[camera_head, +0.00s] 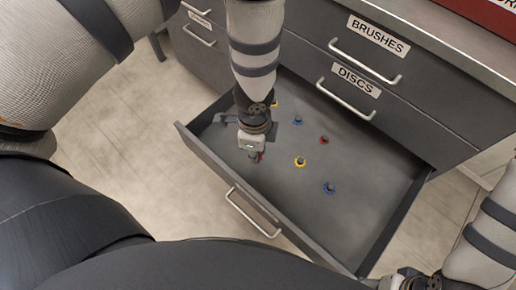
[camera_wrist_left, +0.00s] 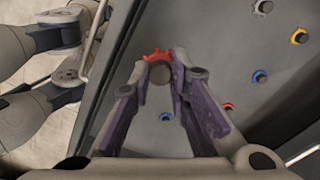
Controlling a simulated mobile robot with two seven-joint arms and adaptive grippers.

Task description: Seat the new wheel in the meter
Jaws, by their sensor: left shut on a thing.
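My left gripper (camera_head: 256,157) points down inside the open drawer. In the left wrist view its fingers (camera_wrist_left: 160,76) are shut on the grey knob of a red toothed wheel (camera_wrist_left: 158,54). In the head view only a bit of red (camera_head: 260,157) shows at the fingertips. I cannot tell whether the wheel touches the drawer floor. My right arm's wrist (camera_head: 420,281) is at the bottom right edge, and its fingers are cut off. The meter is not recognisable in either view.
The open drawer (camera_head: 378,205) holds several knobbed wheels, including a red one (camera_head: 324,139), a yellow one (camera_head: 300,162) and a blue one (camera_head: 330,187). Above it are closed drawers labelled DISCS (camera_head: 356,82) and BRUSHES (camera_head: 378,35). The drawer front (camera_head: 215,160) stands close to the left gripper.

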